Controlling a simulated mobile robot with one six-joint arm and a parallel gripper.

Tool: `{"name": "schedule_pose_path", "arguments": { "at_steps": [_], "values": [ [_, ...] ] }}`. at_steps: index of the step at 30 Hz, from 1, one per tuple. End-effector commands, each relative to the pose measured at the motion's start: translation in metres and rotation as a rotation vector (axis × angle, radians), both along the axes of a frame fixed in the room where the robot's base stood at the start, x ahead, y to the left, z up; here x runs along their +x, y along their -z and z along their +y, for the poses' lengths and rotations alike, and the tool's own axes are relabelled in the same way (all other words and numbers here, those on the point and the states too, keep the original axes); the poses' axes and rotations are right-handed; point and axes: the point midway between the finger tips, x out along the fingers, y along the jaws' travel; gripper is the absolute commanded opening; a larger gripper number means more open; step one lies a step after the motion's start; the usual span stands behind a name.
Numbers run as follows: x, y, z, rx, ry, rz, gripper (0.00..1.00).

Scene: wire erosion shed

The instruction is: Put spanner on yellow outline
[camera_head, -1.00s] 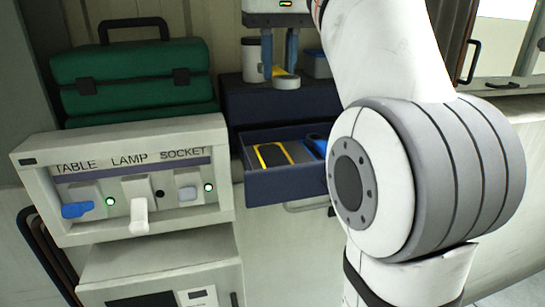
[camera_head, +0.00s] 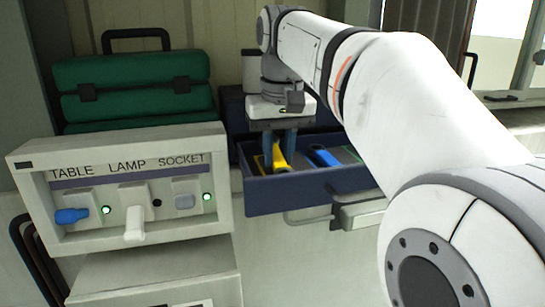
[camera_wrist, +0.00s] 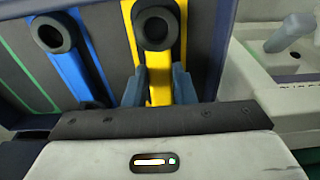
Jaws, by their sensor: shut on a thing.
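The spanner (camera_head: 279,157) has a yellow handle and a dark ring end; in the wrist view its handle (camera_wrist: 160,88) lies between my fingers. My gripper (camera_head: 278,155) points down into the open drawer and is shut on the spanner. The yellow outline (camera_wrist: 128,25) is on the drawer floor, and its edges show on both sides of the spanner's ring. The spanner runs roughly along the outline. I cannot tell whether it touches the floor.
The dark blue drawer (camera_head: 300,197) also holds a blue tool (camera_head: 323,157) beside the spanner, and a green outline (camera_wrist: 30,70). A switch panel (camera_head: 130,190) stands left of the drawer, with a green case (camera_head: 135,90) behind it.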

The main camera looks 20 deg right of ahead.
Motion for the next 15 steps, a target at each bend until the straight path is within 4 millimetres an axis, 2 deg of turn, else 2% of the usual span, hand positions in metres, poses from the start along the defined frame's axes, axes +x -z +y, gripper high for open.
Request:
{"name": "schedule_pose_path", "arguments": {
  "at_steps": [1,5,6,13,15],
  "values": [
    [0.0,0.0146,0.0002,0.0,0.0,0.035,0.0],
    [0.0004,0.0163,0.0003,0.0,-0.001,0.039,0.0],
    [0.0005,0.0167,0.0004,0.0,-0.001,0.04,0.26],
    [0.0001,0.0151,0.0008,0.001,-0.001,0.036,0.45],
    [0.0,0.0145,0.001,0.001,-0.002,0.035,0.45]
  ]
}}
